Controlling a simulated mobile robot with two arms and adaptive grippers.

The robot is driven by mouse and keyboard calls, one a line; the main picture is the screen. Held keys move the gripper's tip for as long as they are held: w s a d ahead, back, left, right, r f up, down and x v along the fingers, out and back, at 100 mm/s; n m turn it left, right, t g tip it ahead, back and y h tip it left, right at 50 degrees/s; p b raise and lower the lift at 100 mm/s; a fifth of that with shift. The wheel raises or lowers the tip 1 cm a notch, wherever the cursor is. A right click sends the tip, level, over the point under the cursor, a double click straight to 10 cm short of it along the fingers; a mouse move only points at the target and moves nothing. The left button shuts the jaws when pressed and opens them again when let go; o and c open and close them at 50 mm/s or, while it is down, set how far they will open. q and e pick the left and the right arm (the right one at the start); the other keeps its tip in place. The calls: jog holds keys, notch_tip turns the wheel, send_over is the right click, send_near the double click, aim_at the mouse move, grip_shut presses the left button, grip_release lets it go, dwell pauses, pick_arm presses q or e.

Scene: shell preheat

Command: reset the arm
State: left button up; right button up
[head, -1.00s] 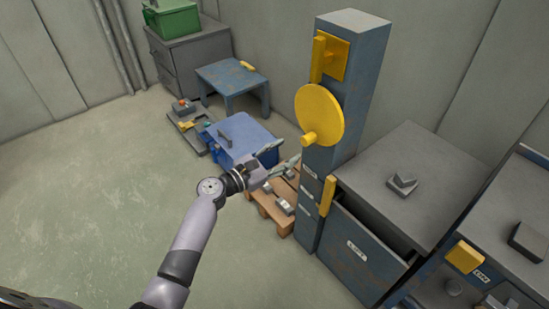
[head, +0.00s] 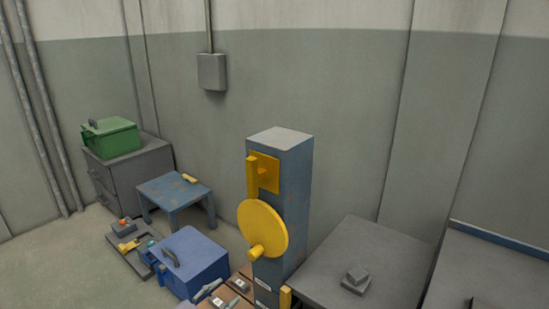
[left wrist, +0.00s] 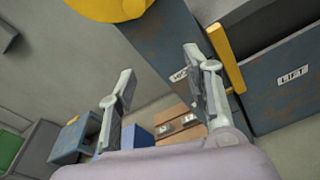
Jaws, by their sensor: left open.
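My left gripper (head: 214,289) shows only partly at the bottom edge of the head view, in front of the pallet. In the left wrist view its two grey fingers (left wrist: 158,82) are spread wide with nothing between them. The gripper is open and empty. Most of my left arm is out of the head view. My right gripper is in neither view.
A blue-grey pillar (head: 290,190) with a yellow wheel (head: 265,228) and yellow lever stands close by. Grey cabinets (head: 350,270) are at right. A blue box (head: 200,262), blue table (head: 175,192) and green box (head: 115,138) are at left.

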pick_arm(q)
jog(key=s+a+f+m+g+y+p, duration=0.25)
jog(key=s+f+m, duration=0.25)
jog(key=s+f, duration=0.6)
jog(key=s+a+f+m+g+y+p, duration=0.1)
jog(key=s+f+m+g+y+p, duration=0.45)
jog(key=f, duration=0.85)
jog(key=s+a+f+m+g+p, duration=0.1)
jog(key=s+f+m, duration=0.2)
jog(key=s, duration=0.8)
jog(key=s+a+f+m+g+p, duration=0.1)
jog(key=s+f+m+g, duration=0.1)
jog(key=s+m, duration=0.6)
jog(key=s+a+f+m+g+y+p, duration=0.1)
jog(key=s+f+m, duration=0.3)
jog(key=s, duration=1.2)
jog(key=shift+a+f+m+g+p, duration=0.25)
jog(key=shift+a+m+g+p, duration=0.25)
jog(key=shift+m, duration=0.35)
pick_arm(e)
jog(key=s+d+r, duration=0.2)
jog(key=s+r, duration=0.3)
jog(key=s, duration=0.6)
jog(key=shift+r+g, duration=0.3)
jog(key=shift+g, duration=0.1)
pick_arm(q)
jog(key=shift+d, duration=0.15)
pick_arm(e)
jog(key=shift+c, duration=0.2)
